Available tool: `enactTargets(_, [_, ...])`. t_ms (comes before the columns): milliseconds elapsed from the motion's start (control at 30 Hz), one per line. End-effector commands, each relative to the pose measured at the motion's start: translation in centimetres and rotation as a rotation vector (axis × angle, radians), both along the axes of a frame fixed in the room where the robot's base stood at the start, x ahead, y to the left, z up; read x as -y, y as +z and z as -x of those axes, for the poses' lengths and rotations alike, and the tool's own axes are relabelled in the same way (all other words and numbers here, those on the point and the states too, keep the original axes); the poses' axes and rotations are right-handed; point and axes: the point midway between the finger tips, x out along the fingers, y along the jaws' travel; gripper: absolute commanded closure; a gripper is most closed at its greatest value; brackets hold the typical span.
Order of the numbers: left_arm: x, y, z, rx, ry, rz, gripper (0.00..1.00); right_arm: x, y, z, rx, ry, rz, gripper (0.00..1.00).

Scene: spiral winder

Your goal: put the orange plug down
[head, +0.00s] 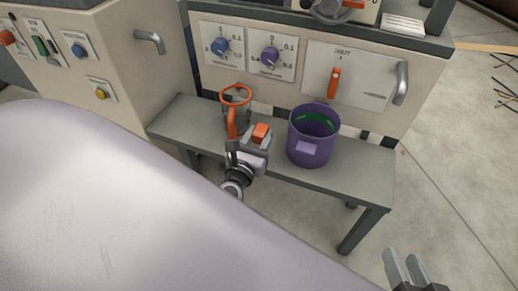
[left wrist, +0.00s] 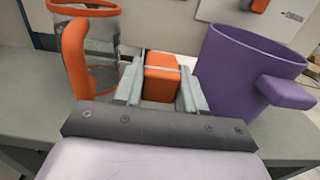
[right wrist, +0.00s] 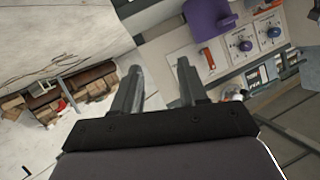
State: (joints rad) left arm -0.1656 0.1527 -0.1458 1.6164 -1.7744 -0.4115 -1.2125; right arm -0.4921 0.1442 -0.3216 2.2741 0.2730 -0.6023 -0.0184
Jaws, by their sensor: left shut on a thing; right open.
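The orange plug (left wrist: 161,78) is between the fingers of my left gripper (left wrist: 160,95), which is shut on it. In the head view the plug (head: 261,132) shows as a small orange block at the left gripper (head: 256,142), over the grey bench (head: 345,187). I cannot tell whether its underside touches the bench. A clear jug with orange rim and handle (head: 235,97) stands just left of the gripper, and a purple bucket (head: 310,148) stands to its right. My right gripper (head: 405,268) is open and empty, away from the bench at the lower right.
Behind the bench is a panel with a blue knob (head: 221,46), a purple knob (head: 270,57) and an orange lever (head: 334,82). The jug and bucket stand close on either side of the left gripper. The bench's right end is bare.

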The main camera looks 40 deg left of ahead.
Motion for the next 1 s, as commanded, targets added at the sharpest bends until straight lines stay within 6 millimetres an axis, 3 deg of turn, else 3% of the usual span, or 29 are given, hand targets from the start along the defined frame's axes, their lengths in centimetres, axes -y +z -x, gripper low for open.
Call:
enactTargets(33, [0.0,-1.1,0.0,0.000,0.000,-0.003,1.00,-0.3,-0.5,-0.1,0.001,0.007,-0.021,0.57])
enactTargets(267, [0.0,-2.0,0.0,0.002,0.000,-0.001,1.00,-0.5,-0.3,-0.1,0.014,0.012,-0.035,0.57])
enactTargets(433, [0.0,-4.0,0.0,0.000,0.000,-0.003,1.00,-0.7,-0.9,-0.2,0.030,0.019,-0.049,0.57])
enactTargets(600, [0.0,-6.1,-0.1,0.002,0.000,-0.001,1.00,0.4,-0.8,0.0,0.101,0.000,0.010,0.57])
enactTargets(1000, [0.0,-6.4,0.0,0.002,0.000,-0.001,1.00,0.7,-0.7,0.1,0.122,-0.006,0.029,0.57])
